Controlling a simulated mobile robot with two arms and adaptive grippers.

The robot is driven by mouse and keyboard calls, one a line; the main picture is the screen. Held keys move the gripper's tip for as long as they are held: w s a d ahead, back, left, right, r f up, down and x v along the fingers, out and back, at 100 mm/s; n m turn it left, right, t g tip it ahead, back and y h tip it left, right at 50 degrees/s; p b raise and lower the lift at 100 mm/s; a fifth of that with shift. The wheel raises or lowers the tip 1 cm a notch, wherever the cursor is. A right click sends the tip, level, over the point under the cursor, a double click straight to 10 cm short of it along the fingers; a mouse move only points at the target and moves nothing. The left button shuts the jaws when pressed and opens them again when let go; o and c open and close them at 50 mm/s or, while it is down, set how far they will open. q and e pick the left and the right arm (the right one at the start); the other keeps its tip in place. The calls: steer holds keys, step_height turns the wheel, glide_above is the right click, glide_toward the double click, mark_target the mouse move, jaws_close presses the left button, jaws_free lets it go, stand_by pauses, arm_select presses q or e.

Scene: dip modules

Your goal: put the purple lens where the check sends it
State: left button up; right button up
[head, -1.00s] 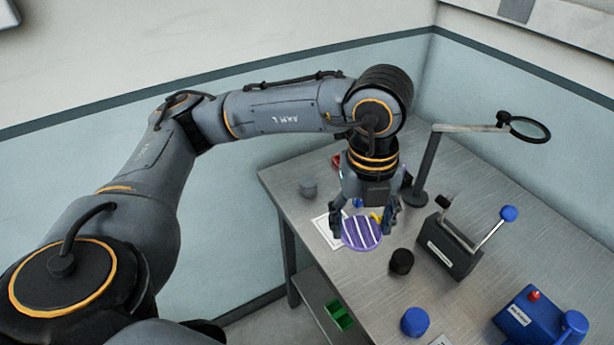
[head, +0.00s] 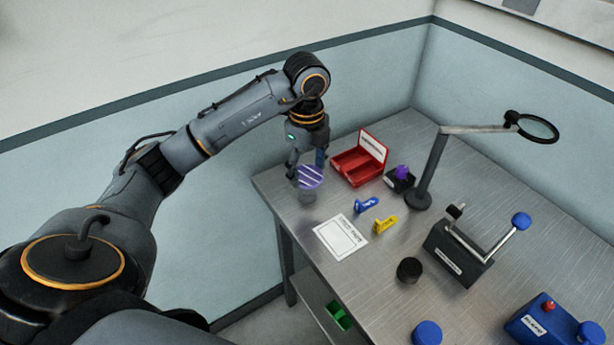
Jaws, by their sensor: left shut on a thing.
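The purple lens (head: 311,177) is a round disc with white stripes. My left gripper (head: 307,167) is shut on it, holding it tilted with its striped face toward the camera. The lens is over a small grey cylinder (head: 307,197) at the table's far left corner and partly hides its top. I cannot tell whether the two touch. A white printed card (head: 341,238) lies on the table, in front of the lens. A blue tag (head: 366,205) and a yellow tag (head: 386,225) stand beside the card. My right gripper is not in view.
An open red box (head: 352,168) with a labelled lid is right of the lens. Nearby are a dark block (head: 398,182) with a purple piece, a magnifier stand (head: 430,165), a black cylinder (head: 409,270), a lever device (head: 458,254) and a blue box (head: 537,324).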

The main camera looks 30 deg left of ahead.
mark_target(307, 166)
arm_select(q)
steer(key=f, duration=0.1)
steer(key=w+a+f, duration=0.1)
steer(key=w+f, duration=0.1)
steer(key=shift+w+a+f+p, duration=0.1)
steer(key=shift+a+p, duration=0.2)
steer(key=shift+p, duration=0.05)
step_height(307, 166, down, 2)
steer(key=shift+f+p, duration=0.1)
steer(key=shift+p, duration=0.55)
steer(key=shift+f, duration=0.45)
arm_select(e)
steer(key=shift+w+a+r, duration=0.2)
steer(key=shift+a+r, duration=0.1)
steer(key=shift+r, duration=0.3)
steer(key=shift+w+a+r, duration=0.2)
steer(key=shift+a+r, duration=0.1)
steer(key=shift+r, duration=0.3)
arm_select(q)
steer(key=shift+f, duration=0.15)
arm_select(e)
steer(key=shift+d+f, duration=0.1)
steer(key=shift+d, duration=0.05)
arm_select(q)
steer(key=o, duration=1)
